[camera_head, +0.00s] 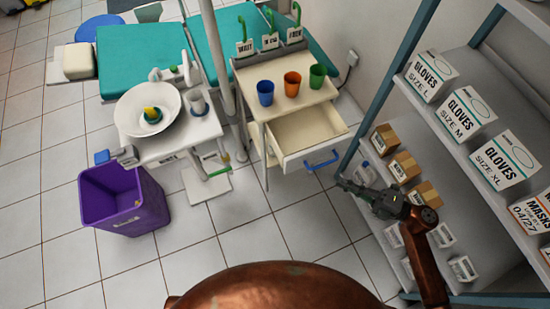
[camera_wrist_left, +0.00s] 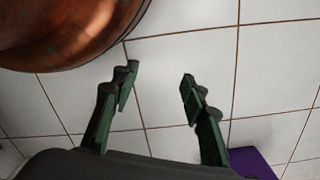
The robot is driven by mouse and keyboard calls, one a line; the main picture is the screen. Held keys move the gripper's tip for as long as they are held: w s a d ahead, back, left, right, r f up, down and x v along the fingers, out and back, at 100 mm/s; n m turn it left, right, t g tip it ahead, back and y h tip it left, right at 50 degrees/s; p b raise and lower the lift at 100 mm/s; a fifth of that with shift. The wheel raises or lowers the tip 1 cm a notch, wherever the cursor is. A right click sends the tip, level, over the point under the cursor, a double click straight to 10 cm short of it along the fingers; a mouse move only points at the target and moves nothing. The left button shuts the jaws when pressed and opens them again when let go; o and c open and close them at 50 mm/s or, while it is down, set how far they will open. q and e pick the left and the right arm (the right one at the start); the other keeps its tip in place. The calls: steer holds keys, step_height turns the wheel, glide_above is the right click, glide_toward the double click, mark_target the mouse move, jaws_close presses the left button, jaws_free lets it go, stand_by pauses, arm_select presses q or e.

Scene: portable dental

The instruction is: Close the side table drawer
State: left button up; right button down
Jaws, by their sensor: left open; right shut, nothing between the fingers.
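The white side table (camera_head: 280,75) stands left of the shelf unit, and its drawer (camera_head: 307,140) is pulled out toward me. The drawer's inside looks empty, and its blue handle (camera_head: 322,161) is on the front face. My right gripper (camera_head: 345,185) is shut and empty, just below and right of the handle; they look close but apart, and I cannot tell the exact gap. My left gripper (camera_wrist_left: 155,85) shows only in the left wrist view. It is open and empty over the tiled floor.
Blue (camera_head: 265,93), orange (camera_head: 292,84) and green (camera_head: 317,76) cups stand on the table top. The shelf unit (camera_head: 440,110) with boxes is close on the right. A purple bin (camera_head: 125,200) and a dental basin (camera_head: 148,110) are on the left. Tiled floor before the drawer is clear.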

steer(key=s+a+n+g, duration=0.1)
steer(key=a+n+g, duration=0.1)
steer(key=a, duration=0.1)
steer(key=b, duration=0.4)
glide_toward(292, 162)
steer(key=a, duration=0.5)
steer(key=shift+w+f+y, duration=0.3)
steer(key=shift+w+f, duration=0.15)
steer(key=shift+w, duration=0.3)
arm_select(q)
steer(key=w+d+r, duration=0.2)
steer(key=w+r, duration=0.1)
steer(key=r, duration=0.7)
steer(key=shift+d+r+t+h, duration=0.15)
steer(key=shift+d+t+h, duration=0.25)
arm_select(e)
steer(key=shift+w+a+r, duration=0.1)
steer(key=shift+w, duration=0.35)
